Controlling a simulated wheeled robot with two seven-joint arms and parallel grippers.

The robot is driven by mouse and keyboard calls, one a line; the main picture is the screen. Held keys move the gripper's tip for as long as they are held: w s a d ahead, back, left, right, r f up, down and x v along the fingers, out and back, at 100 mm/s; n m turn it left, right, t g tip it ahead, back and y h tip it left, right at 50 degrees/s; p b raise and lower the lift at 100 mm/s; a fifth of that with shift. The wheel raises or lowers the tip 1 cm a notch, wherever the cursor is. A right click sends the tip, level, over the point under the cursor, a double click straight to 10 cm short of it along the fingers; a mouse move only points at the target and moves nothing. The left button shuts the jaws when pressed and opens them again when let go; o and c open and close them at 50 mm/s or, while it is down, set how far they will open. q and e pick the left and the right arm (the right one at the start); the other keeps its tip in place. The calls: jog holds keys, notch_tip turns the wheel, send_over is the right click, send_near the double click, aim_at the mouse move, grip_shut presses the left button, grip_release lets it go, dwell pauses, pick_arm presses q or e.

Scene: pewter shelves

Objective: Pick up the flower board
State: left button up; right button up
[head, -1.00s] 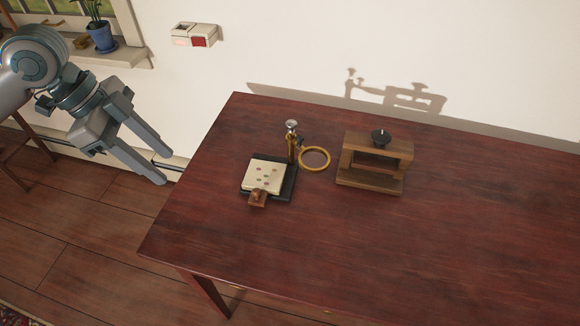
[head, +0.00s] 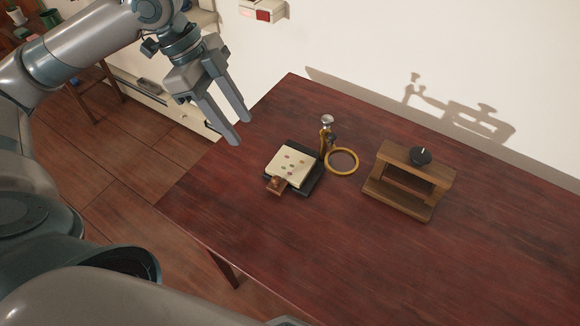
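The flower board (head: 291,165) is a cream square with small coloured flower marks and a brown wooden handle block (head: 277,185) at its near edge. It lies on a dark base (head: 311,178) on the red-brown table. A brass post with a ring (head: 342,161) stands at the base's far right corner. My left gripper (head: 238,131) is open and empty, its two fingers apart, above and to the left of the board near the table's left edge. My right gripper is not in view.
A wooden press-like frame (head: 408,182) with a black knob stands on the table (head: 400,260) to the right of the ring. The front and right of the table are clear. A wall runs along the back, with a small box and red switch (head: 265,12) on it.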

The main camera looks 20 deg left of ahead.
pick_arm(q)
send_near(277, 178)
notch_tip(277, 178, down, 3)
jog(key=shift+d, duration=0.35)
jog(key=x, duration=0.4)
jog(key=shift+d, duration=0.3)
jog(key=shift+w+d+f, duration=0.1)
jog(key=shift+d+f, duration=0.1)
jog(key=shift+f, duration=0.3)
grip_shut()
